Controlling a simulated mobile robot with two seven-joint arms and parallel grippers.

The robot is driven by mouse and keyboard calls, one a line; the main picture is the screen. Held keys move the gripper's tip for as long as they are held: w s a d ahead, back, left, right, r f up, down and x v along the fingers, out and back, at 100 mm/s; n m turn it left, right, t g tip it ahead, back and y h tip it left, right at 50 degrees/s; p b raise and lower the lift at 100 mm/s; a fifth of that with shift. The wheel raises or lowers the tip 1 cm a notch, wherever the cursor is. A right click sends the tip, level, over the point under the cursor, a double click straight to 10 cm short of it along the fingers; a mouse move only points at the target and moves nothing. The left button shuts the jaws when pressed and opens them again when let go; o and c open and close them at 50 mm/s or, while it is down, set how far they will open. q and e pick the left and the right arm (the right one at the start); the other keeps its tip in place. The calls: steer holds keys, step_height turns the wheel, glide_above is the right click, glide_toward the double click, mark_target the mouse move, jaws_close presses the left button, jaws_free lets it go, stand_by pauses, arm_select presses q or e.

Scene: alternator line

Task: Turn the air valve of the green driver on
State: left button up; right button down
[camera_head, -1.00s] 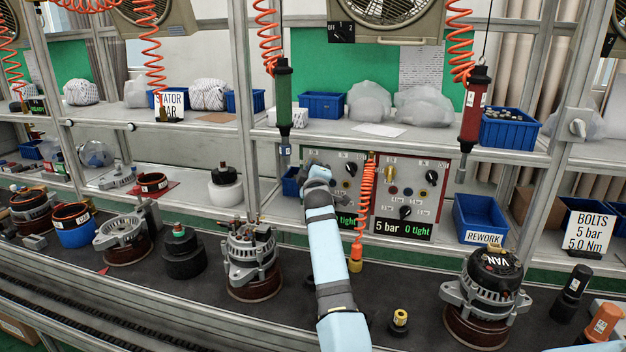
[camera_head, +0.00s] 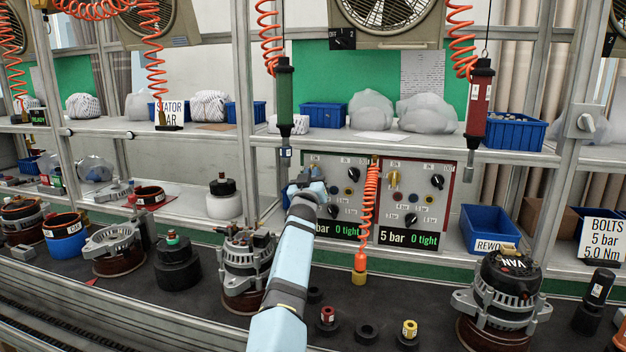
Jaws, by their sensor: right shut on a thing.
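The green driver (camera_head: 285,98) hangs upright from an orange coiled hose at the left of the middle bay. Below it, at the back of the bench, stands its control panel (camera_head: 343,164) with a green-lit display reading "0 tight". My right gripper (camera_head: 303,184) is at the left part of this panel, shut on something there. The gripper and wrist hide what is held; it sits where the neighbouring panel has its yellow valve, so it looks like the air valve. The valve's angle cannot be seen. My left gripper is not in view.
The red-edged panel (camera_head: 415,200) with a yellow valve (camera_head: 393,179) stands close to the right. An orange coiled hose (camera_head: 369,215) hangs between the panels. The red driver (camera_head: 478,105) hangs further right. Alternators (camera_head: 500,295) and small sockets (camera_head: 328,318) stand on the dark bench in front.

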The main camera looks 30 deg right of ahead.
arm_select(q)
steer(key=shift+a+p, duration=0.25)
steer(key=shift+p, duration=0.1)
arm_select(e)
steer(key=m+g+h, duration=0.1)
steer(key=m, duration=0.2)
steer(key=shift+g, duration=0.3)
steer(key=shift+m+h, duration=0.4)
steer(key=shift+m, duration=0.1)
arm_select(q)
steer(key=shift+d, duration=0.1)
arm_select(e)
steer(key=c, duration=1.2)
jaws_free()
